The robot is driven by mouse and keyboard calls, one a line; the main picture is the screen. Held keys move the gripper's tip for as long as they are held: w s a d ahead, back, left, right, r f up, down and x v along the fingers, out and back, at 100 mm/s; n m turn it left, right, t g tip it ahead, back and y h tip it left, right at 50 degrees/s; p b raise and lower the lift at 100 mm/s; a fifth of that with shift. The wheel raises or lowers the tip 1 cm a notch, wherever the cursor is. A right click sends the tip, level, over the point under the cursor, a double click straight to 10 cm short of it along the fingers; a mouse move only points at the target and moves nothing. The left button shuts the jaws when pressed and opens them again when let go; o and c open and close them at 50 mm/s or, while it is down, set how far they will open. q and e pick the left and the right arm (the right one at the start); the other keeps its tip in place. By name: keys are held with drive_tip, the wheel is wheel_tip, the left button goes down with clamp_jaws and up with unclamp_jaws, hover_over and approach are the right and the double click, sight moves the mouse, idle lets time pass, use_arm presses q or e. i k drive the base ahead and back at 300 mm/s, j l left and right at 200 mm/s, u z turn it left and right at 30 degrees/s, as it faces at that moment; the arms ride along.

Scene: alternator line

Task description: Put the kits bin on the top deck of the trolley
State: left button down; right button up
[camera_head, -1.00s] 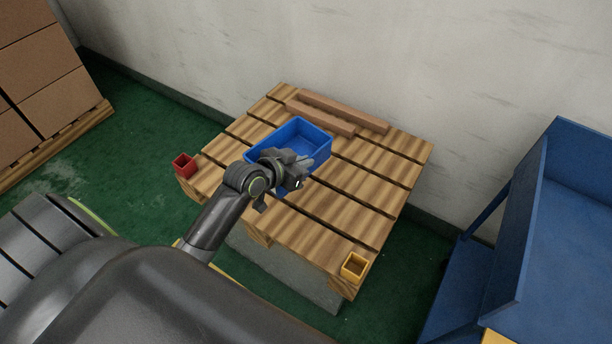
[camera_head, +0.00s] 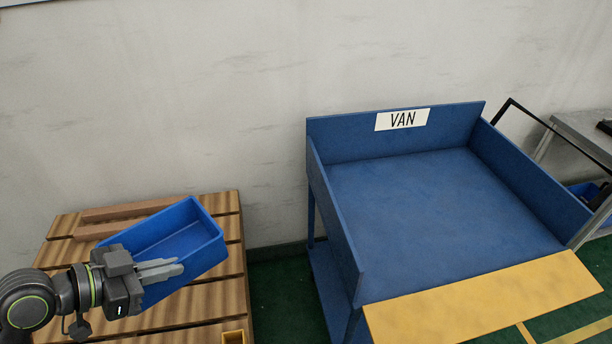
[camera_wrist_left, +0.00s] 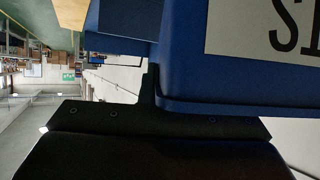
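The blue open-topped bin (camera_head: 172,240) is held, tilted, above the wooden pallet at the lower left of the head view. My left gripper (camera_head: 160,271) is shut on its near wall. In the left wrist view the bin (camera_wrist_left: 183,70) fills the upper right, with part of a white label (camera_wrist_left: 262,30) showing large dark letters. My right gripper is not in view.
The wooden pallet (camera_head: 205,310) carries brown bars (camera_head: 128,210) at the back and a small yellow box (camera_head: 233,338) at its front. A yellow panel (camera_head: 480,305) lies along the trolley's front edge. A grey table (camera_head: 585,130) stands at far right; a wall runs behind.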

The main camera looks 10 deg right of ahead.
sight(411, 208)
drive_tip(key=l+z, duration=0.45)
drive_tip(key=i+l+z, duration=0.2)
drive_tip(key=z, duration=0.3)
drive_tip(key=i+l, duration=0.15)
drive_tip(key=l, duration=0.15)
drive_tip(key=i+l, duration=0.3)
drive_tip(key=l, duration=0.25)
